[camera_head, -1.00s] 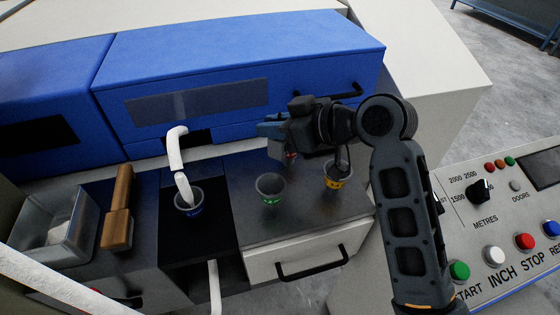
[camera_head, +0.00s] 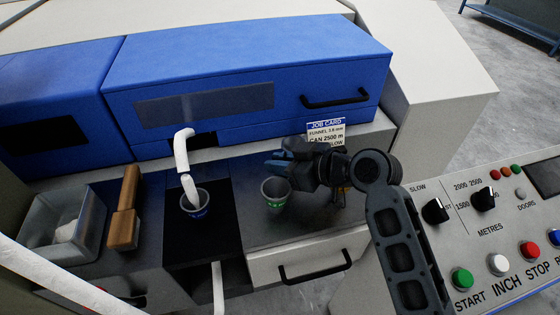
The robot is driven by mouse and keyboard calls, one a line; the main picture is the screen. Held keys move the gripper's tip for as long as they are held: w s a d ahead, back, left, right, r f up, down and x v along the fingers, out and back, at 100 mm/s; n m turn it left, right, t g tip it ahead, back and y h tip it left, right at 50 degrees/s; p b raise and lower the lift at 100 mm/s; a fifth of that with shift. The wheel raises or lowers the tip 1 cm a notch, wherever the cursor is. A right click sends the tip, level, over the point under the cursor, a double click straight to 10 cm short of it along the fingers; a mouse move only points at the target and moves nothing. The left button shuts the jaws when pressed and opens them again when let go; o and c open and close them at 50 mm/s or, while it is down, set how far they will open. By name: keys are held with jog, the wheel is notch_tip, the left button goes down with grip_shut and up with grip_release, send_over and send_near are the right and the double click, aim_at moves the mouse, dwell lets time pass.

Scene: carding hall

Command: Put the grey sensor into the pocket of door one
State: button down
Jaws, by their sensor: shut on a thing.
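My gripper (camera_head: 277,163) is above the steel bench, just behind the green-banded funnel cup, with its fingers pointing left. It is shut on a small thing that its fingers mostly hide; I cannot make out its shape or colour. No grey sensor shows clearly anywhere else. The blue right-hand door (camera_head: 350,70) has a dark window strip and a black handle. The blue left-hand door (camera_head: 75,95) has a dark panel. Both look closed. I cannot tell which is door one, and no pocket is clearly visible.
Below my gripper stands a green-banded cup (camera_head: 275,194); a yellow-banded cup is mostly hidden behind my wrist. A white sliver runs into a blue-banded cup (camera_head: 194,204).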

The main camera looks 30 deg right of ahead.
jog(key=c, duration=1.4)
grip_release()
jog(key=shift+o, duration=0.2)
jog(key=b+v, duration=0.1)
jog(key=v, duration=1.1)
jog(key=shift+s+f, duration=0.1)
